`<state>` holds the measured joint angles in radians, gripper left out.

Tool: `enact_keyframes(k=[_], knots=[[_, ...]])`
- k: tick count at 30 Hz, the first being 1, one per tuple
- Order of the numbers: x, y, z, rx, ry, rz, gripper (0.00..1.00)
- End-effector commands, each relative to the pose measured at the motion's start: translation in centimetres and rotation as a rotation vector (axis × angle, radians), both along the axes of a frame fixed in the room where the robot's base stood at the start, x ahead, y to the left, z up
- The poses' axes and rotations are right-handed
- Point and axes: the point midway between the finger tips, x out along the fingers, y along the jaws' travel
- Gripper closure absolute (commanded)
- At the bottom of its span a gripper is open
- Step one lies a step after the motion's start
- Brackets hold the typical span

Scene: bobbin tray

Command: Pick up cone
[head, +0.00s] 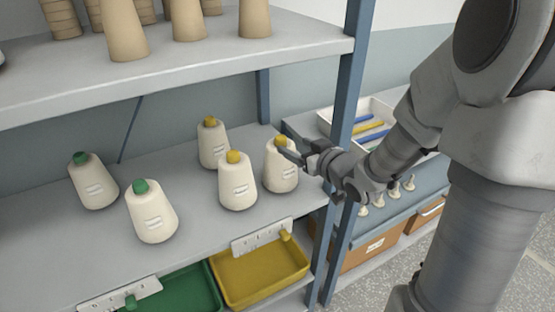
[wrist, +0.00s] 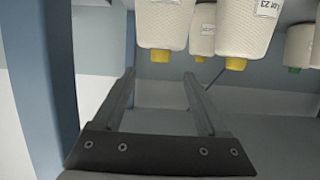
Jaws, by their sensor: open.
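White yarn cones stand upright on the middle shelf. Three have yellow tips: one at the right (head: 281,174), one in front (head: 238,187) and one behind (head: 213,150). Two have green tips, at the left (head: 95,187) and front left (head: 152,217). My gripper (head: 288,154) is open and empty beside the right yellow-tipped cone, overlapping its upper part in the head view. In the wrist view, where the cones appear upside down, my gripper's fingers (wrist: 160,80) are apart, and that cone (wrist: 166,22) lies beyond the fingertips. Contact cannot be told.
A blue shelf post (head: 345,120) stands close to my arm. The upper shelf (head: 200,72) holds bare tan cones (head: 123,30). Below are a yellow tray (head: 262,275) and a green tray (head: 190,292). A white bin (head: 375,112) sits at the right.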

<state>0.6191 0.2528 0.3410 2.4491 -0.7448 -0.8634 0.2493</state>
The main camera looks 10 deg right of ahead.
Motion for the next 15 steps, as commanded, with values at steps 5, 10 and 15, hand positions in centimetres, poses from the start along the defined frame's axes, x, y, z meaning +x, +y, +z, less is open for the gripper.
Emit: enact_keyframes(k=[5,10,15], knots=[[3.3,1.2,-1.3,0.002,0.001,0.003,0.25],[5.0,1.7,-1.8,0.0,0.001,0.001,0.25],[5.9,2.0,-2.0,0.0,0.0,0.001,0.25]])
